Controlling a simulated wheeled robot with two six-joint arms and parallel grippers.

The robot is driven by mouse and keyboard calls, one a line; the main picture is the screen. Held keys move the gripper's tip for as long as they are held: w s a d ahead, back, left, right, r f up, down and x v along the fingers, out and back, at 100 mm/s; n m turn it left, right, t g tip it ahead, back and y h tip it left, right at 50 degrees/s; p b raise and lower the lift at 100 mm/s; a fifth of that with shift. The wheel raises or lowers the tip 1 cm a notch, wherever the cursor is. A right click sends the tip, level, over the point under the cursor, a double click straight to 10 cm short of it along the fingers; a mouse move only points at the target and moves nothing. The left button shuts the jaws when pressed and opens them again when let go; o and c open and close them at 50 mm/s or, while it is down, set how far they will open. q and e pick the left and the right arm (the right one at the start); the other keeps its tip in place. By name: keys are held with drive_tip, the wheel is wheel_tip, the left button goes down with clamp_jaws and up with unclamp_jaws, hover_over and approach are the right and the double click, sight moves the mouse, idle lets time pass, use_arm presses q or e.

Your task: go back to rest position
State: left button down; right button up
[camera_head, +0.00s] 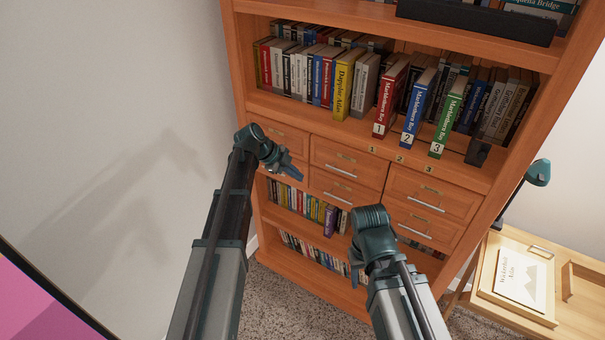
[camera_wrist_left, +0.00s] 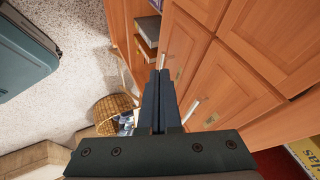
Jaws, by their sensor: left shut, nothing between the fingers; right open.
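My left gripper (camera_head: 293,173) is in front of the bookcase drawers, its dark fingers pointing right and slightly down. It is shut and empty. In the left wrist view its fingers (camera_wrist_left: 157,98) lie together with nothing between them. My right gripper (camera_head: 357,270) is lower and to the right, in front of the lower shelves. It is open, and its fingers point down, partly hidden by the wrist. Both arms reach forward from the bottom of the head view.
A wooden bookcase (camera_head: 240,60) stands ahead, with red (camera_head: 391,97), blue (camera_head: 418,107) and green (camera_head: 446,124) numbered books upright on a shelf. A wicker basket (camera_wrist_left: 113,107) stands on the carpet. A pale wall is at left.

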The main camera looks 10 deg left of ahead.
use_arm(q)
drive_tip(key=shift+s, duration=0.1)
drive_tip(key=s+d+f+n+g+y, duration=0.1)
drive_tip(key=s+d+n, duration=0.3)
drive_tip(key=s, duration=0.5)
drive_tip(key=s+d+f+n+g+y, duration=0.1)
drive_tip(key=s+d+n+y, duration=0.3)
drive_tip(key=s+n, duration=0.3)
drive_tip(key=s+d+f+n+g+y, duration=0.2)
drive_tip(key=s+d+n, duration=0.2)
drive_tip(key=s, duration=0.9)
drive_tip(key=shift+s+n+y, duration=0.25)
drive_tip(key=shift+n+y, duration=0.15)
drive_tip(key=shift+n, duration=0.6)
drive_tip(key=shift+f, duration=0.1)
